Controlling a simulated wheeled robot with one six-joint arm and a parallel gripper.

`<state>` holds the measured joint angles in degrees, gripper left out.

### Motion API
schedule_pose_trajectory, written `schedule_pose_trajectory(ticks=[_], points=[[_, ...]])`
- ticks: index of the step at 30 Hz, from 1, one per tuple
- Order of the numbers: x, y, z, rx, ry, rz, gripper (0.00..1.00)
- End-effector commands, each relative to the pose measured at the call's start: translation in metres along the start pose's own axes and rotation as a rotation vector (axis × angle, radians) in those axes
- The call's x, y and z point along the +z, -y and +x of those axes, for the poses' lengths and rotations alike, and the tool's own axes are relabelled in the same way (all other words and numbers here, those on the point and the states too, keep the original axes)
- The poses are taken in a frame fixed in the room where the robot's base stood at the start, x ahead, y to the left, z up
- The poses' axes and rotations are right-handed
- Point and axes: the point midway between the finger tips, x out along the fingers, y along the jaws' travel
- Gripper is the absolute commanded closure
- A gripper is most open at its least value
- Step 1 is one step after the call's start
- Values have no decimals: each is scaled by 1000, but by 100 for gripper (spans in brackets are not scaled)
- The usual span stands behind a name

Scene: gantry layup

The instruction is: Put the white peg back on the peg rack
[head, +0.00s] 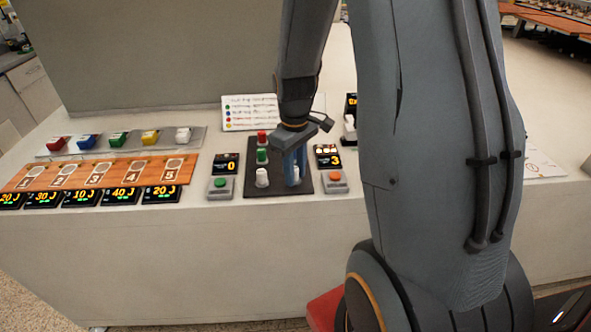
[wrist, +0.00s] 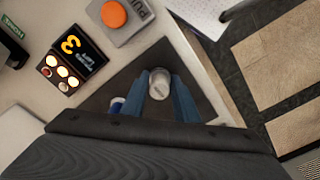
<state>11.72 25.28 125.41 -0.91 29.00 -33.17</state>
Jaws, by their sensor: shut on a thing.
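My gripper (head: 294,170) reaches down over the right part of a dark plate (head: 278,186) that carries pegs, apparently the peg rack. Its blue fingers are shut on a white peg (wrist: 159,86), seen end-on between the fingertips in the wrist view (wrist: 160,92). Whether this peg touches the plate or hangs just above it I cannot tell. On the plate's left side stand a red peg (head: 262,136), a green peg (head: 262,155) and another white peg (head: 262,178). A small blue and white thing (wrist: 117,104) is partly hidden beside my left finger.
An orange button box (head: 335,180) and a display reading 3 (head: 328,157) stand right of the plate. A display reading 0 (head: 226,164) and a green button box (head: 220,187) stand left. A wooden strip with numbered circles (head: 100,172) and several coloured switches lie further left.

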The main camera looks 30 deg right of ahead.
Motion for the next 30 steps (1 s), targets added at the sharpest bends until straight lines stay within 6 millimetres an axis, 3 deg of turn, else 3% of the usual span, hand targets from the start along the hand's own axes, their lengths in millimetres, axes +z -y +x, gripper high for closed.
schedule_pose_trajectory(ticks=[8,9,12,22,30], points=[[0,0,2,0,0,-1,95],[0,0,3,0,0,-1,71],[0,0,2,0,-1,-1,54],[0,0,0,1,-1,-1,54],[-2,-1,-26,3,-5,0,54]])
